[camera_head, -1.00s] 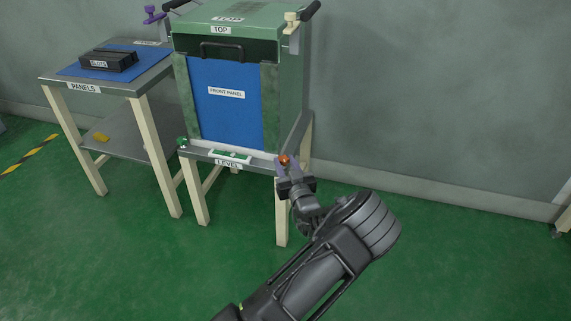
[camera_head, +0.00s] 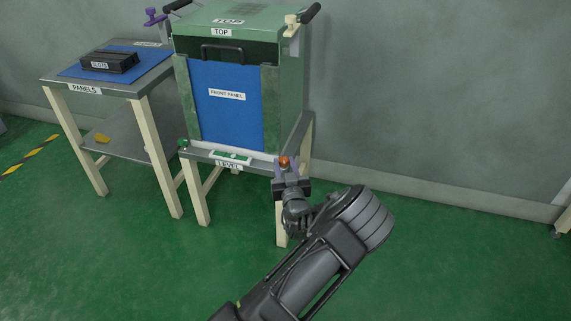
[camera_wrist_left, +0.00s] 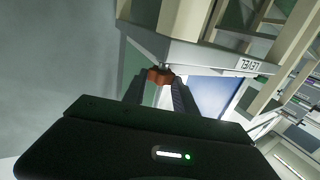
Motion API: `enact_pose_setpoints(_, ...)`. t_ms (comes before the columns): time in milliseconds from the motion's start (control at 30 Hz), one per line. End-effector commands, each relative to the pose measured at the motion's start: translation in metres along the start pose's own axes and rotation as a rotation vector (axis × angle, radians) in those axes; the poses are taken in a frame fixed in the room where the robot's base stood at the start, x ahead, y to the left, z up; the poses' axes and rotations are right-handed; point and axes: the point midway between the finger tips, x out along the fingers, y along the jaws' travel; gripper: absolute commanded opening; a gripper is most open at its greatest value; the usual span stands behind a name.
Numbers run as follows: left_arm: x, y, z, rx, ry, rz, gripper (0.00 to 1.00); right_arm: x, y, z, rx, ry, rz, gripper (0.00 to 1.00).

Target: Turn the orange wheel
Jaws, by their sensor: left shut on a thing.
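The orange wheel (camera_head: 284,161) sits at the front right corner of the bench that carries the green cabinet (camera_head: 285,105). My left gripper (camera_head: 285,169) reaches up to it from below and is shut on it. In the left wrist view the wheel (camera_wrist_left: 160,75) shows between the two dark fingertips, just under the bench corner. A green knob (camera_head: 183,143) sits at the bench's front left corner. The level (camera_head: 231,157), with a white frame, lies on the bench front above the LEVEL label. My right gripper is not in view.
The panels table (camera_head: 147,81) with a black slotted block (camera_head: 109,63) is at left.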

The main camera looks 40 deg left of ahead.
Motion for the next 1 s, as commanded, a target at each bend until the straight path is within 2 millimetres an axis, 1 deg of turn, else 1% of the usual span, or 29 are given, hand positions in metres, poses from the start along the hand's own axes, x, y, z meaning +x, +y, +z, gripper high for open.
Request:
enact_pose_setpoints(33,0.0,-0.003,-0.001,0.003,-0.002,0.025,0.0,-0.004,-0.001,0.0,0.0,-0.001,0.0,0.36)
enact_pose_setpoints(200,0.001,-0.008,-0.002,0.001,-0.003,0.147,0.0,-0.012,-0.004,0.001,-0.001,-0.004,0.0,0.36)
enact_pose_setpoints(400,0.002,-0.012,0.0,-0.002,-0.001,0.309,0.0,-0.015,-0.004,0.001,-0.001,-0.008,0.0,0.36)
enact_pose_setpoints(467,0.003,-0.013,0.001,-0.003,0.0,0.354,0.0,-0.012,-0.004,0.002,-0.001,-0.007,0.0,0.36)
enact_pose_setpoints(700,0.004,-0.015,0.003,-0.005,0.005,0.499,0.0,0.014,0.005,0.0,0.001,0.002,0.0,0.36)
enact_pose_setpoints(800,0.004,-0.014,0.002,-0.005,0.005,0.536,0.0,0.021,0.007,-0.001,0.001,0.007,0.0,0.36)
enact_pose_setpoints(1000,0.004,-0.013,0.0,-0.001,0.002,0.57,0.0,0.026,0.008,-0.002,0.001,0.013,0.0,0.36)
